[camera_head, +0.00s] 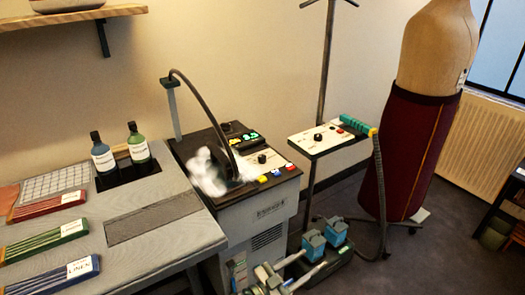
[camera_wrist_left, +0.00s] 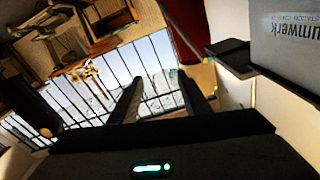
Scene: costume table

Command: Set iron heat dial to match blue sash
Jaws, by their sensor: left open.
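The blue sash (camera_head: 48,279) lies folded at the table's front left, with a white label that seems to read "LINEN". The iron station is a grey cabinet (camera_head: 268,238) with a black top. White steam hides part of the iron (camera_head: 223,160).
Red (camera_head: 45,207) and green (camera_head: 42,242) sashes lie behind the blue one. Two bottles (camera_head: 138,143) stand at the table's back. A stand with a second knobbed panel (camera_head: 328,136) and hose is to the right, before a maroon-wrapped dress form (camera_head: 405,150).

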